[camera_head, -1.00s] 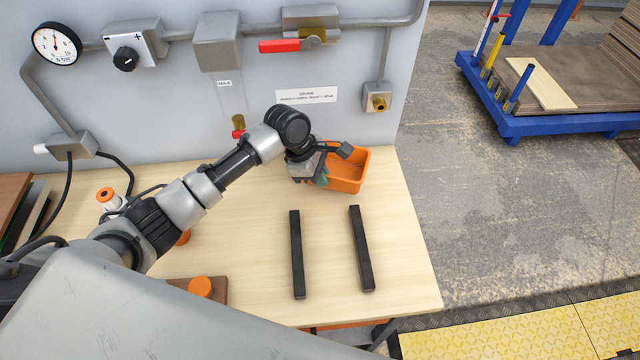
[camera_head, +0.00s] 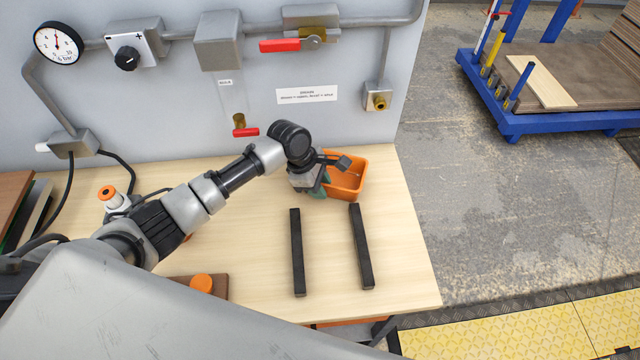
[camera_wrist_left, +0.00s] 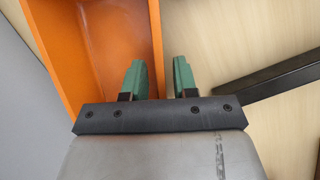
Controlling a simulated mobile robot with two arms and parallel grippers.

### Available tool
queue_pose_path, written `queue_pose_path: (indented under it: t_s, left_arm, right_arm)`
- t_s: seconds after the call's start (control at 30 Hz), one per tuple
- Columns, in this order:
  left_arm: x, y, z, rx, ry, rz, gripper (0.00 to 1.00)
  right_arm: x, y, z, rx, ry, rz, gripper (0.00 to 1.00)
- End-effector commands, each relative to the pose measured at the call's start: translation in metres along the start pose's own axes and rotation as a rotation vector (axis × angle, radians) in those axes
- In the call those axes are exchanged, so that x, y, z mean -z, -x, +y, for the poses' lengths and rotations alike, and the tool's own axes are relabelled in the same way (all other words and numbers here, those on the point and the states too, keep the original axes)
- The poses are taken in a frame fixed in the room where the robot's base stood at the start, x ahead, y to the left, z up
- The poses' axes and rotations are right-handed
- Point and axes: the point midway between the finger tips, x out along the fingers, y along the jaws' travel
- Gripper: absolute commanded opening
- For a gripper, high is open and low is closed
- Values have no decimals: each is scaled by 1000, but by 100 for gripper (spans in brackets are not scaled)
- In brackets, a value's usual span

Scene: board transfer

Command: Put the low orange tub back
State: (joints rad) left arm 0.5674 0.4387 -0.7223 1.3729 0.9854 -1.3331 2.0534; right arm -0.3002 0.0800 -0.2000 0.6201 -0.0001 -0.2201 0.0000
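The low orange tub (camera_head: 350,189) sits on the wooden table near its back right, close to the grey panel. My left gripper (camera_head: 322,186) is low at the tub's left side in the head view. In the left wrist view, the tub's wall (camera_wrist_left: 156,45) runs between the two green fingertips (camera_wrist_left: 160,78), one finger inside the tub and one outside. Gaps show on both sides of the wall, so the fingers look open around it. The gripper hides part of the tub's near left side in the head view. My right gripper is not in view.
Two dark bars (camera_head: 297,252) (camera_head: 361,246) lie parallel on the table in front of the tub. The grey panel (camera_head: 330,120) with a gauge and red-handled valves stands behind. An orange-topped item (camera_head: 201,284) is at the front left. The table's right side is clear.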

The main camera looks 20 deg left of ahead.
Motion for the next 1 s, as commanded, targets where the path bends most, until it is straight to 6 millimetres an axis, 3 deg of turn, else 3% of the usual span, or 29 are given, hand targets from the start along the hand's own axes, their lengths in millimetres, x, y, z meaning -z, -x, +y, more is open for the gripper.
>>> queue_pose_path:
  t_s: [0.27, 0.7, 1.0]
  left_arm:
    - [-1, 13, 1, -1, -2, 0, 28]
    - [-1, 101, 1, -3, -2, 0, 28]
    - [-1, 122, 0, 0, 0, 0, 28]
  right_arm:
    - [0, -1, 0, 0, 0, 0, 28]
    - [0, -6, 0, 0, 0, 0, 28]
    - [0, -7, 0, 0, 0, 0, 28]
